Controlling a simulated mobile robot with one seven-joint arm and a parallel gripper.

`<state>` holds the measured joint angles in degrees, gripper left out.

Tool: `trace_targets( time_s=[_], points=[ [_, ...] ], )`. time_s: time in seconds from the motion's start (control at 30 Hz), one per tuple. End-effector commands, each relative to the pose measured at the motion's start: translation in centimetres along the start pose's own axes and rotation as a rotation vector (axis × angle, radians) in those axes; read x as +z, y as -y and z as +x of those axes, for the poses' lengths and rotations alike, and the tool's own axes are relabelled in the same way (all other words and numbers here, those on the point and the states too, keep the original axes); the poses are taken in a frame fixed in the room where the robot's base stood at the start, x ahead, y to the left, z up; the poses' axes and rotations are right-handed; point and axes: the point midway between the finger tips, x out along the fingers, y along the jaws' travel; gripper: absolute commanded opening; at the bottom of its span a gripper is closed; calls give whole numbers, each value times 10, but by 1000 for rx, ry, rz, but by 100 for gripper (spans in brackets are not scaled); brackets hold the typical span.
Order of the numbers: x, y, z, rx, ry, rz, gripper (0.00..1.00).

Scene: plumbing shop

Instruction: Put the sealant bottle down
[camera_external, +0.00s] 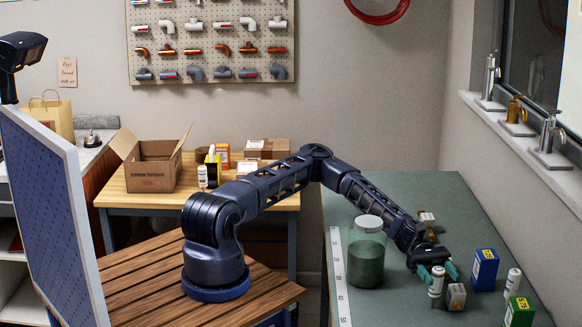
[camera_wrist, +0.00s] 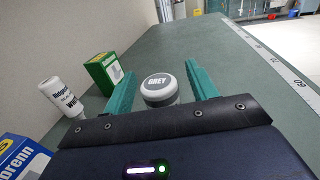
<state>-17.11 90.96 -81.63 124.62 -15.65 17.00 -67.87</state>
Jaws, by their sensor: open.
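A small white bottle with a grey lid, which I take for the sealant bottle (camera_external: 435,285), stands upright on the green table (camera_external: 385,190). In the wrist view the bottle (camera_wrist: 160,88) shows its round top marked "GREY". My gripper (camera_external: 440,272) is low over the table, with its teal fingers open on either side of this bottle. In the wrist view there is a visible gap between the bottle and the fingers of my gripper (camera_wrist: 157,75). The bottle's lower part is hidden there by the gripper body.
A blue box (camera_external: 485,270), another white bottle (camera_external: 513,282) and a green box (camera_external: 520,312) stand to the right. A large jar (camera_external: 366,255) and a measuring strip (camera_external: 339,280) are left. The table's far part is clear.

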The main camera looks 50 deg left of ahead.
Motion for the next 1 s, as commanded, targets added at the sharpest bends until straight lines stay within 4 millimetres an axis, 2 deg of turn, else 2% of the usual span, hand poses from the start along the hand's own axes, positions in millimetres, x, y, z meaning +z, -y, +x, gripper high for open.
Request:
trace_targets(
  time_s=[0.1, 0.33, 0.6, 0.67, 0.87, 1.0],
  points=[
    [0, 0, 7, 1, 1, 0, 58],
    [0, 0, 8, 1, 0, 0, 58],
    [0, 0, 7, 1, 0, 0, 7],
    [0, 0, 7, 1, 0, 0, 3],
    [1, 0, 7, 1, 0, 0, 3],
    [11, 0, 7, 1, 0, 1, 3]
  ],
)
